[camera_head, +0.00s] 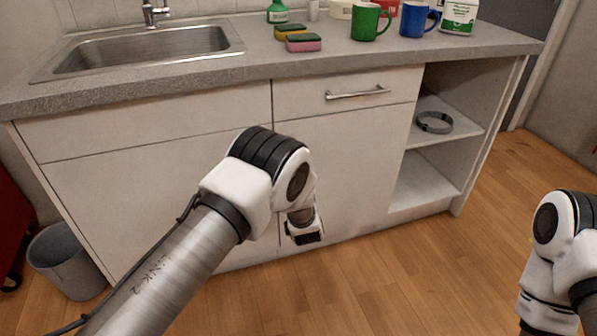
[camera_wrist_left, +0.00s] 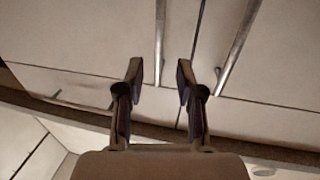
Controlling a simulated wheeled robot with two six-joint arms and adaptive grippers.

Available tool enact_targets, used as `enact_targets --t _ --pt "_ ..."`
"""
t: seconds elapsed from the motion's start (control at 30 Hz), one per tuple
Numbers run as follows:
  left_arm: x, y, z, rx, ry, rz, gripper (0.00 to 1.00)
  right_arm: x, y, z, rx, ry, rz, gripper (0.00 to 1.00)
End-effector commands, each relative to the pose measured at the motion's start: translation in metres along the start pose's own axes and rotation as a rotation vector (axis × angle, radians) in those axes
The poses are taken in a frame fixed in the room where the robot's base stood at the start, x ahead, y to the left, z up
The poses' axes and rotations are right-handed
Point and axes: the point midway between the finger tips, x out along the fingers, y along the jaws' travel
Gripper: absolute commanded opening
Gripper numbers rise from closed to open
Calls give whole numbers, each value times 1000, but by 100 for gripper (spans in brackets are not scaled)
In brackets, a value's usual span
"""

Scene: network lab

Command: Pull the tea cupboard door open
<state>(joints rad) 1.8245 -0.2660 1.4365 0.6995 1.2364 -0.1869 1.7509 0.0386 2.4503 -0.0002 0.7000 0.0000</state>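The white base cabinet has a right door (camera_head: 362,165) below a drawer and a left door (camera_head: 130,190); no label shows which is the tea cupboard. My left arm hides the middle seam in the head view. In the left wrist view, which looks upside down, two long bar handles flank the seam. My left gripper (camera_wrist_left: 159,74) is open and empty. One bar handle (camera_wrist_left: 160,35) lines up between its fingers, but I cannot tell whether they reach around it. The other handle (camera_wrist_left: 236,48) is to the right. My right gripper is out of view.
The drawer has a bar handle (camera_head: 357,92). Open shelves (camera_head: 425,180) hold a grey ring (camera_head: 434,122). The counter (camera_head: 330,58) carries a sink (camera_head: 150,47), sponges, a green mug (camera_head: 368,22) and a blue mug (camera_head: 416,20). A grey bin (camera_head: 66,262) stands left. The wooden floor is clear in front.

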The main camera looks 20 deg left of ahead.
Motion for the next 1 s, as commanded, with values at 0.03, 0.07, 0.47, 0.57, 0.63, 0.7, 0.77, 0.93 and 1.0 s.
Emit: enact_targets --t 0.03,0.07,0.47,0.57,0.63,0.7,0.77,0.93,1.0 --pt "7 0 0 -2 1 -1 37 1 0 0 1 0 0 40" --pt "12 -1 0 -2 0 -2 37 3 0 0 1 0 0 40" --pt "70 0 0 2 -2 1 37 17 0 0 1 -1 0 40" --pt "71 0 -1 2 -2 1 37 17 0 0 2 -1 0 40" --pt "71 0 -1 2 -3 1 37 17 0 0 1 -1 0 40" --pt "70 0 -1 2 -3 1 23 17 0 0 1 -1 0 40" --pt "70 0 -1 2 -3 1 1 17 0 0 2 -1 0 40" --pt "70 -1 -1 2 -3 1 0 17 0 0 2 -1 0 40" --pt "70 -1 -1 2 -3 1 0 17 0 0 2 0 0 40"
